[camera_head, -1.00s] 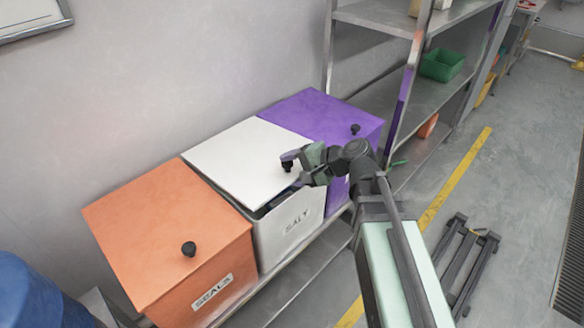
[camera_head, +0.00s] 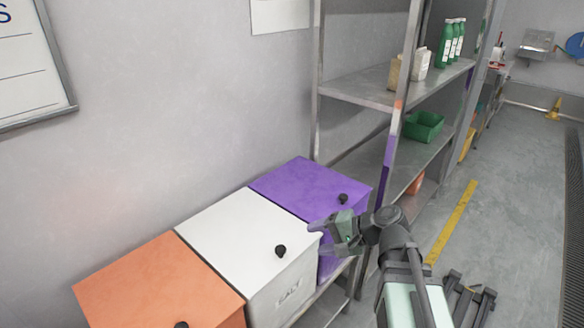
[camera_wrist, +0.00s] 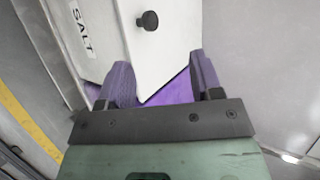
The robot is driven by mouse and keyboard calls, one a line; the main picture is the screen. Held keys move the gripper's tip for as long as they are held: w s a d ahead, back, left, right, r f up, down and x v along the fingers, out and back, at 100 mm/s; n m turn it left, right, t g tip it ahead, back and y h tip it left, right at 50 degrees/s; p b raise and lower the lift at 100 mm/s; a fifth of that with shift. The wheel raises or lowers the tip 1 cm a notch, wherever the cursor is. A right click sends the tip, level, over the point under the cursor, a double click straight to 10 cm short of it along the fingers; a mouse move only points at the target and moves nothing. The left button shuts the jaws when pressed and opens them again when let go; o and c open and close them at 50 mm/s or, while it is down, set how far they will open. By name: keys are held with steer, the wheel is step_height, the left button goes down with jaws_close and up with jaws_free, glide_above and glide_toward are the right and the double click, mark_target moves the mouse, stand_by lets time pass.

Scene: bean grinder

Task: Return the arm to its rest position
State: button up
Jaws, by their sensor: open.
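My gripper (camera_head: 318,240) is at the front right of the white salt bin (camera_head: 240,235), near its lid and knob (camera_head: 280,251). In the wrist view my gripper (camera_wrist: 160,85) has its two purple-grey fingers apart with nothing held between them. The white bin (camera_wrist: 110,35) and its black knob (camera_wrist: 147,20) lie beyond the fingertips, apart from them. The salt bin's lid looks closed. Part of the purple bin (camera_head: 315,190) is hidden behind my gripper, and a strip of purple (camera_wrist: 172,92) shows between the fingers.
An orange bin (camera_head: 155,285) stands left of the white one. A metal shelf (camera_head: 370,92) with green bottles (camera_head: 450,42) and a green tray (camera_head: 423,127) rises behind the purple bin. Open floor (camera_head: 510,215) with a yellow line (camera_head: 455,220) lies to the right.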

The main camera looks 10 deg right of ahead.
step_height(320, 180, down, 3)
steer(key=s+d+n+g+h+p, duration=0.2)
steer(key=s+d+h, duration=0.1)
steer(key=h, duration=0.1)
steer(key=shift+s+d+r+n+g+h+p, duration=0.1)
steer(key=shift+s+r+n+g+h+p, duration=0.5)
steer(key=shift+h+p, duration=0.75)
steer(key=shift+s+d+r+n+g+h+p, duration=0.1)
steer(key=shift+s+r+n+g+h+p, duration=0.15)
steer(key=shift+s+r+n+h+p, duration=0.65)
steer(key=shift+s+d+r+n+g+h+p, duration=0.1)
steer(key=shift+s+r+n+g+h+p, duration=0.5)
steer(key=shift+h+p, duration=1.1)
